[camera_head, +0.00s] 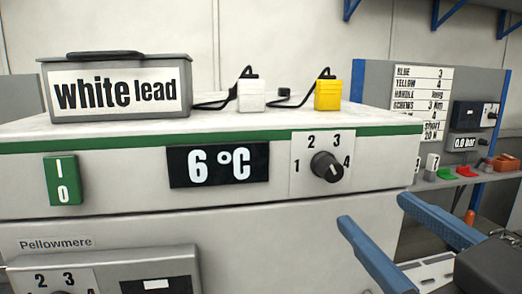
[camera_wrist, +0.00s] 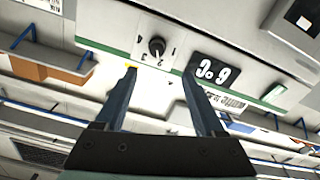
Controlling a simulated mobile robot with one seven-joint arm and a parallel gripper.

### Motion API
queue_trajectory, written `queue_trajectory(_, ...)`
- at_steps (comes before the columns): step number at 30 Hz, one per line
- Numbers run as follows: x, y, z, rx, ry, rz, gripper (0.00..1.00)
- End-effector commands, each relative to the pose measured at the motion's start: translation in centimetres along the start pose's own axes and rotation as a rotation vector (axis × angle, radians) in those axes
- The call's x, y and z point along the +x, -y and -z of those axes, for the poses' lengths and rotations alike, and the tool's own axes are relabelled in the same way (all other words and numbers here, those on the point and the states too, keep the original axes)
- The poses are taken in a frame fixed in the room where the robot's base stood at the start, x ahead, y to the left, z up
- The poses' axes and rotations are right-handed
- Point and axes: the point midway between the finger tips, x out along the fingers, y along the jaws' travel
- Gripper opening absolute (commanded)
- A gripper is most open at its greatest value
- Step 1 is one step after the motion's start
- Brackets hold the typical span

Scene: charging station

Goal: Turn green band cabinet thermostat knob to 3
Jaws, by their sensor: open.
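The green band cabinet (camera_head: 110,205) is pale, with a green stripe (camera_head: 220,138) along its top front edge. Its dark round thermostat knob (camera_head: 326,166) sits on a white plate marked 1 to 4; I cannot tell surely which number it points at. A display (camera_head: 218,165) beside it reads 6 °C. My gripper (camera_head: 374,210) has two blue fingers, spread and empty, to the lower right of the knob and apart from it. In the wrist view the picture is turned over; the knob (camera_wrist: 157,46) shows beyond the gap between the fingertips (camera_wrist: 160,75).
A green I/O switch (camera_head: 63,180) is at the cabinet's left. On top stand a grey "white lead" box (camera_head: 120,90), a white plug (camera_head: 251,95) and a yellow plug (camera_head: 328,95). Another dial panel (camera_head: 60,280) is at lower left. A bench with a pegboard is at right.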

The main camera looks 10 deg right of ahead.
Motion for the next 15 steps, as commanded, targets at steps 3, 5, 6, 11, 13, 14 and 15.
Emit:
queue_trajectory(3, 0.1, -0.2, -0.2, -0.004, 0.016, 0.006, 0.71)
queue_trajectory(5, 0.6, -0.2, -0.2, -0.002, 0.017, 0.008, 0.71)
queue_trajectory(6, 1.2, -0.2, -0.2, -0.001, 0.016, 0.009, 0.71)
queue_trajectory(11, 4.2, -0.1, -0.1, 0.000, 0.017, 0.011, 0.71)
queue_trajectory(13, 5.8, -0.1, -0.1, -0.001, 0.018, 0.011, 0.71)
queue_trajectory(14, 6.4, -0.1, -0.1, 0.000, 0.017, 0.010, 0.71)
queue_trajectory(15, 7.3, -0.1, -0.1, -0.001, 0.017, 0.011, 0.71)
